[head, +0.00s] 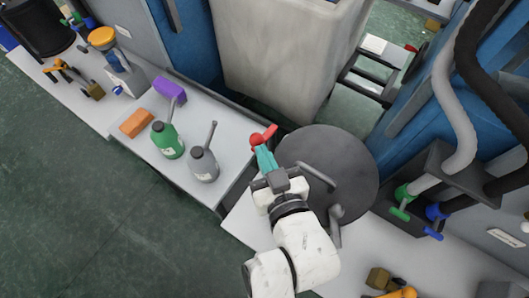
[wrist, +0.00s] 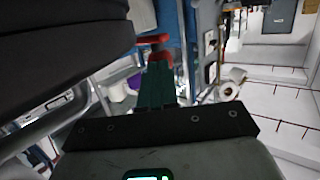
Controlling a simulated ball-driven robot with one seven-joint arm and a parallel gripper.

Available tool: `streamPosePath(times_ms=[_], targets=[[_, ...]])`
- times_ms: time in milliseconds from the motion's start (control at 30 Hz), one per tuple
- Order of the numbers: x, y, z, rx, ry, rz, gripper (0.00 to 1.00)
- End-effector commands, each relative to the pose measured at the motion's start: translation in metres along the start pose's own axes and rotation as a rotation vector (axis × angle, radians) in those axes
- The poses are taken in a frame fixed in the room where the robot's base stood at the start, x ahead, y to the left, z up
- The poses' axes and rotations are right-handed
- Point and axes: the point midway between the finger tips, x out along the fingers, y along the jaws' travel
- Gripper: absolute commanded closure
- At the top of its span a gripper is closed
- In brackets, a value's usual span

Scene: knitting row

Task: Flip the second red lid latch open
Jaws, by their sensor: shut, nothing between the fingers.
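A red latch (head: 262,137) sits at the upper left edge of a round dark grey lid (head: 350,165). My gripper (head: 264,158), with teal fingers, is shut and empty, its tips right at the latch. In the wrist view the latch (wrist: 152,39) shows just beyond the teal fingertips (wrist: 158,62), and the lid (wrist: 60,35) fills the upper left. The fingers overlap the latch's lower part, and I cannot tell whether they touch it. My wrist hides part of the lid's left side.
A grey bottle (head: 204,165), green bottle (head: 167,141), orange block (head: 136,123) and purple block (head: 170,91) stand on the left table. A tall pale bin (head: 285,60) is behind the lid. Hoses (head: 455,110) are at right. Green floor (head: 80,200) is clear at left.

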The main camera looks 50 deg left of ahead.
Motion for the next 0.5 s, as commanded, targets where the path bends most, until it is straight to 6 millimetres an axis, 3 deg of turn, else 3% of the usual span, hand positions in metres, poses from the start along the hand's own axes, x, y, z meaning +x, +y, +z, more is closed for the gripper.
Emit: streamPosePath(times_ms=[300, 500], targets=[[0.001, 0.0, 0.0, 0.0, 0.0, 0.0, 1.0], [0.015, -0.007, -0.002, 0.0, 0.0, 0.001, 1.0]])
